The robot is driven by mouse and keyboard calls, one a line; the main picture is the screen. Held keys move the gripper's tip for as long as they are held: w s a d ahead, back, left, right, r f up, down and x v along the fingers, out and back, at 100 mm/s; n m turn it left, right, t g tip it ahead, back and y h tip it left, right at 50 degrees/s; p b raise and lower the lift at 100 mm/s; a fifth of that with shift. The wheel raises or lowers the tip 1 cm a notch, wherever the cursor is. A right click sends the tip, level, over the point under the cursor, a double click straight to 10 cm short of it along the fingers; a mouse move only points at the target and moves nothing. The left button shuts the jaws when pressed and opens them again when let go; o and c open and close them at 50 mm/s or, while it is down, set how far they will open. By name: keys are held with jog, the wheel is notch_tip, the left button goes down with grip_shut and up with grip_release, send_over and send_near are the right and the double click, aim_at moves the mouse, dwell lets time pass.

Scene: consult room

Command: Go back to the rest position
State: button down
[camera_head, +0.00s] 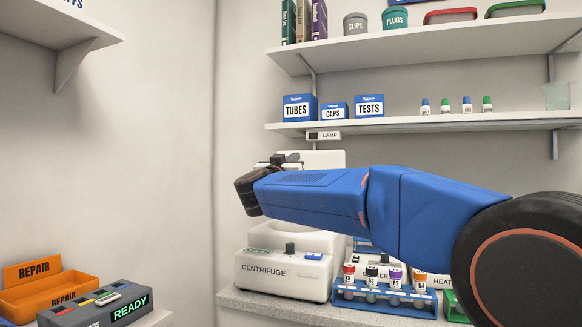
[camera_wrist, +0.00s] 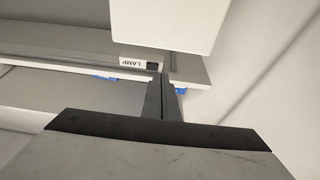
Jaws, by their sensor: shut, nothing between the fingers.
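My gripper (camera_wrist: 167,80) shows in the wrist view with its two dark fingers together and nothing between them. In the head view my blue arm reaches from the right edge across to the left, in front of the centrifuge (camera_head: 283,272). The arm's dark wrist end is above the centrifuge's left part, and the fingers are hard to make out there. A white upright panel, seemingly the centrifuge's raised lid (camera_head: 325,158), stands behind the arm. My arm hides the middle of the centrifuge.
A blue rack (camera_head: 386,307) with several capped tubes stands right of the centrifuge on the counter (camera_head: 262,303). The LAMP box (camera_head: 323,135) hangs under the lower shelf (camera_head: 400,125). An orange REPAIR bin (camera_head: 45,292) and a grey READY box (camera_head: 97,305) sit at lower left.

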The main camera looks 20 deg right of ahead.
jog(key=s+a+f+n+g+y, duration=0.1)
jog(key=s+a+f+n+y, duration=0.3)
jog(key=s+f+y, duration=0.55)
jog(key=s+a+f+n+g+y, duration=0.15)
jog(key=s+f+n+y, duration=0.5)
jog(key=f, duration=0.65)
jog(key=s+d+f+m+g+h, duration=0.1)
jog(key=s+d+f+g, duration=0.2)
jog(key=s+f, duration=0.6)
jog(key=s+d+f+m+g+h, duration=0.1)
jog(key=s+d+f+g, duration=0.2)
jog(key=s+f, duration=0.7)
jog(key=s+d+f+m+g+h, duration=0.1)
jog(key=s+f+g, duration=0.3)
jog(key=s+f, duration=0.6)
jog(key=shift+s+d+f, duration=0.25)
jog(key=shift+s+d, duration=0.3)
jog(key=shift+d, duration=0.35)
